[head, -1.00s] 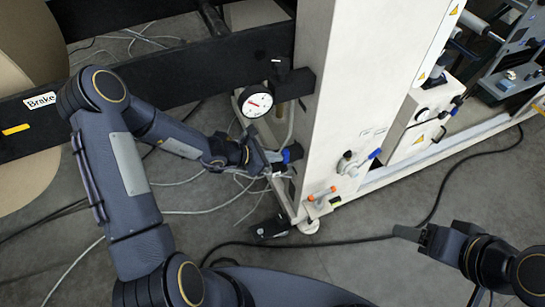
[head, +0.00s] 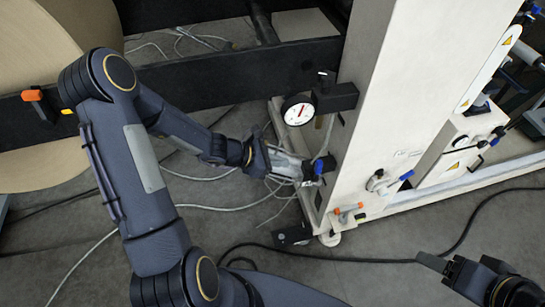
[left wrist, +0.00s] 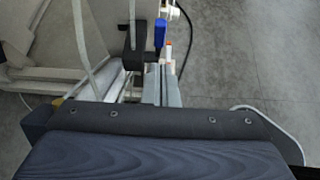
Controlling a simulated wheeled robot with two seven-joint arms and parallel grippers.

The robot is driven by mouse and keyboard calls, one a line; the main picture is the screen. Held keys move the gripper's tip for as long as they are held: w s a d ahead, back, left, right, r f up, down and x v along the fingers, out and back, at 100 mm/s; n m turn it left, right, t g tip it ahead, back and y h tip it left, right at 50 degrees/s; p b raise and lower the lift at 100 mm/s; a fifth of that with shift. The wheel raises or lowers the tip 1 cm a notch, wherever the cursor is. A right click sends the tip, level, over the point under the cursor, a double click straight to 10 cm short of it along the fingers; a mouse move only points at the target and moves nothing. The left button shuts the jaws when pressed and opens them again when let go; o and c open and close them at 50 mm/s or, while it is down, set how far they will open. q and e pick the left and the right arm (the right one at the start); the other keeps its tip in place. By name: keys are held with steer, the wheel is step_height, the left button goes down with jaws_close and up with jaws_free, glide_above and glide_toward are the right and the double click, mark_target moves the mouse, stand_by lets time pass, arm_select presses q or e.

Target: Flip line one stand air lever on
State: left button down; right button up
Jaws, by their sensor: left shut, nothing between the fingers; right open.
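A blue lever (head: 318,167) sits on a dark valve block at the left side of the pale machine stand (head: 365,90). My left gripper (head: 303,171) is shut and empty, with its tips right beside this lever. In the left wrist view, the blue lever (left wrist: 159,33) stands upright just beyond the closed fingers (left wrist: 162,85); I cannot tell whether they touch it. A second blue-handled valve (head: 405,176) is on the stand's front face. My right gripper (head: 432,262) is open and empty, low at the right, away from the stand.
A round dial gauge (head: 298,110) is fixed above the left gripper. An orange-handled part (head: 348,208) is low on the stand. Another orange lever (head: 32,95) is on the dark beam at left. Cables cross the grey floor.

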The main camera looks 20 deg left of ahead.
arm_select(q)
steer(key=shift+v, duration=1.4)
steer(key=shift+d+r, duration=0.1)
steer(key=shift+r, duration=0.1)
